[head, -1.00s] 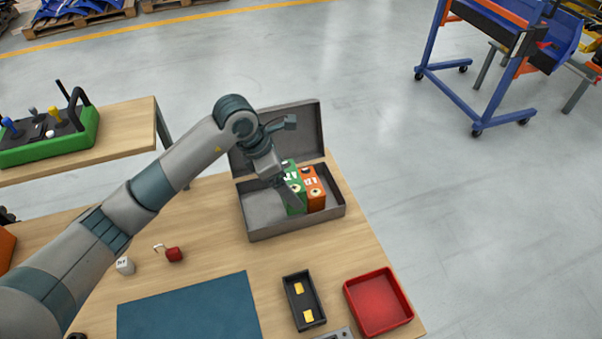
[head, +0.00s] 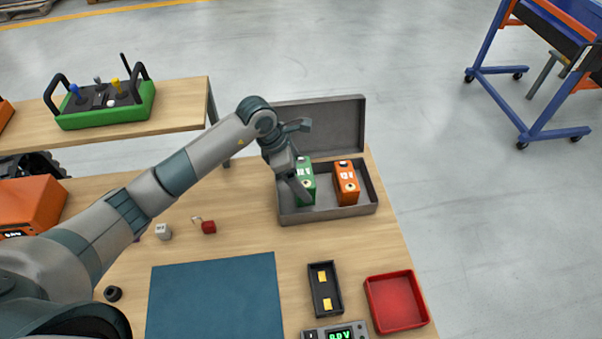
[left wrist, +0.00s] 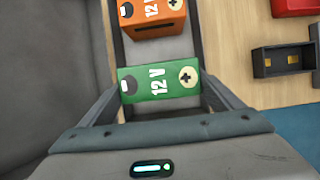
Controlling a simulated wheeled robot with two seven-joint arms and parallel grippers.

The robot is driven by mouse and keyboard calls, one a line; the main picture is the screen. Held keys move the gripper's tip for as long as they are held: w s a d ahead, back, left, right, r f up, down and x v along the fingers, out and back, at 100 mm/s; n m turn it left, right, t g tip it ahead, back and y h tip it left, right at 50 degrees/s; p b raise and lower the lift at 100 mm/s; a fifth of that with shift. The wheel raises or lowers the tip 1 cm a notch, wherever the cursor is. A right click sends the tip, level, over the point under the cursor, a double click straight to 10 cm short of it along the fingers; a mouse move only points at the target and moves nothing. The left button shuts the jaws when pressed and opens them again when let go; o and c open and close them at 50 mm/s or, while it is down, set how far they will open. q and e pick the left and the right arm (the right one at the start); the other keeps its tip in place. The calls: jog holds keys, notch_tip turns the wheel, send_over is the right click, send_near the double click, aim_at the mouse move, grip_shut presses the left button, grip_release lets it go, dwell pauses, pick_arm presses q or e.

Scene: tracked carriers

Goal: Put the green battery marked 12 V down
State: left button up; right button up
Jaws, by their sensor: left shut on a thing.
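The green battery marked 12 V (head: 308,183) is in the open grey case (head: 330,213), towards its left part. It also shows in the left wrist view (left wrist: 160,84), between the two fingers. My left gripper (head: 300,186) is shut on it from above; the gripper also shows in the left wrist view (left wrist: 160,100). Whether the battery's underside touches the case floor is hidden. An orange battery (head: 346,184) stands upright in the case to the right, apart from the green one; in the left wrist view (left wrist: 152,16) its 12 V mark shows. My right gripper is not in view.
The case's raised lid (head: 325,124) stands behind. In front are a black tray with yellow pieces (head: 325,290), a red bin (head: 396,302), a blue mat (head: 215,300) and a green-display device (head: 338,332). A red padlock-like item (head: 208,227) and white cube (head: 163,232) lie left.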

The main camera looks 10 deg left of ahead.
pick_arm(q)
jog(key=shift+d+f+p, duration=0.1)
jog(key=shift+f+p, duration=0.75)
jog(key=shift+f, duration=0.85)
jog(key=shift+f, duration=0.15)
jog(key=o, duration=2)
jog(key=shift+f, duration=0.1)
jog(key=shift+s, duration=0.1)
